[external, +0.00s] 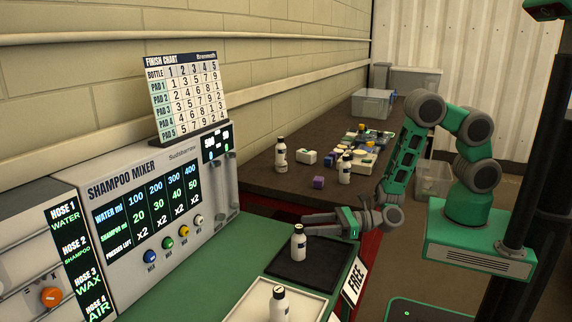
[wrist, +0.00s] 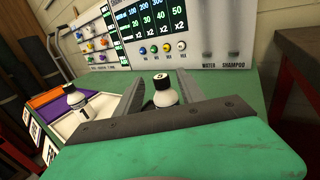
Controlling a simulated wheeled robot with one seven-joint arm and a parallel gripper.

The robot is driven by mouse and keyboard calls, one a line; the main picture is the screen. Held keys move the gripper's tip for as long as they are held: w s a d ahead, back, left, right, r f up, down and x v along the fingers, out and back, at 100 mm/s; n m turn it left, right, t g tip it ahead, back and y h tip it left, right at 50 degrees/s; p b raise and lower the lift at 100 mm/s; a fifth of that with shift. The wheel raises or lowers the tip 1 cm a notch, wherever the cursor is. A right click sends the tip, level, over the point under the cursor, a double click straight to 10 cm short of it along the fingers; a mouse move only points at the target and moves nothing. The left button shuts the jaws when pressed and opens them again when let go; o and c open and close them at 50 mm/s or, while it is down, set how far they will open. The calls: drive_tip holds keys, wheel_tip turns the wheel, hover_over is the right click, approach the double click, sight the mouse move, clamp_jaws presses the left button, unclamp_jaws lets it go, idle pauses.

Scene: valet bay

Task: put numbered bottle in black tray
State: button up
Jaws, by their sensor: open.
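A white bottle with a dark cap (external: 298,246) stands upright on the black tray (external: 326,262). In the wrist view this bottle (wrist: 163,92) shows a mark on its cap, and its lower part is hidden by my gripper. My gripper (external: 312,223) is open just to the right of the bottle's top. In the wrist view the bottle appears between or just beyond the fingertips (wrist: 160,77); I cannot tell if they touch it. A second bottle (external: 278,306) stands on the white tray (external: 250,306); its label reads 1 in the wrist view (wrist: 73,99).
The shampoo mixer (external: 150,205) stands behind the green counter (external: 222,262), with a finish chart (external: 187,95) on top. A dark bench (external: 262,180) farther back holds two white bottles, purple blocks and clear bins. A FREE sign (external: 354,280) hangs at the counter edge.

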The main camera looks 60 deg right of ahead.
drive_tip(key=b+v, duration=0.4)
drive_tip(key=v, duration=0.4)
